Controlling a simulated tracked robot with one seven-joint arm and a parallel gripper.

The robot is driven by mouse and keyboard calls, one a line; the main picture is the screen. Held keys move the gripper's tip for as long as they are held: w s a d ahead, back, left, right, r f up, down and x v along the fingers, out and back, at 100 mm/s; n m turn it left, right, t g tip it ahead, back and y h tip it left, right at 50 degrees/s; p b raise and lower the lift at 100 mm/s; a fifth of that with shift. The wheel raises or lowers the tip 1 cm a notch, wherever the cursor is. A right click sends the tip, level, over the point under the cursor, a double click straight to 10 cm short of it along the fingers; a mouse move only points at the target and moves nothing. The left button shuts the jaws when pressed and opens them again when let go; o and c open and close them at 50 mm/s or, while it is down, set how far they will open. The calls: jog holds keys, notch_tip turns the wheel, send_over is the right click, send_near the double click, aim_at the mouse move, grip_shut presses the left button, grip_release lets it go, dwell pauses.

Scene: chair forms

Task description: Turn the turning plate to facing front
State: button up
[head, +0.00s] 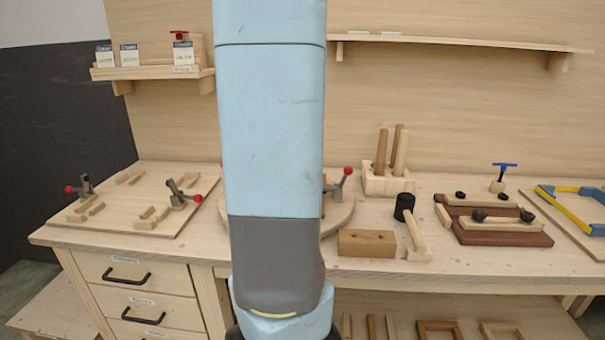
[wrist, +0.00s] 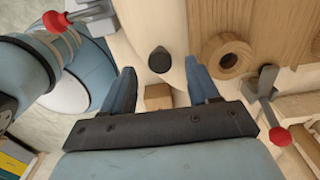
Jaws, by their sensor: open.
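The turning plate (head: 338,214) is a round, light wooden disc on the bench in the head view. My arm hides most of it; only its right side and a bit of its left edge show. A toggle clamp with a red ball (head: 340,180) shows at its right side. In the wrist view my gripper (wrist: 160,88) is open, with its two blue fingers apart. A light, rounded wooden piece with a black knob (wrist: 160,60) lies between and beyond the fingers. I cannot tell whether a finger touches it. My gripper is hidden in the head view.
A board with clamps (head: 140,205) lies left of the plate. A wooden block (head: 366,243), a mallet (head: 412,225) and a dowel holder (head: 388,180) stand close on its right. The wrist view also shows a wooden ring (wrist: 228,55) and a red-ball clamp (wrist: 265,105).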

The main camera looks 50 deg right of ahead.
notch_tip(320, 180, up, 8)
dwell(0.4)
jog(key=shift+w+r, duration=0.1)
dwell(0.4)
jog(key=w+a+r+n+t, duration=0.1)
jog(key=w+a+r+n, duration=0.1)
jog(key=a+n, duration=0.55)
jog(key=w+a+r+n+t, duration=0.25)
jog(key=a+n, duration=0.35)
jog(key=a, duration=0.3)
jog(key=s+a+r+n+t, duration=0.1)
jog(key=s+a+n, duration=0.1)
jog(key=a+n, duration=0.6)
jog(key=s+a+r+n+t, duration=0.1)
jog(key=s+a+r+n, duration=0.1)
jog(key=a+n, duration=0.6)
jog(key=shift+d, duration=0.1)
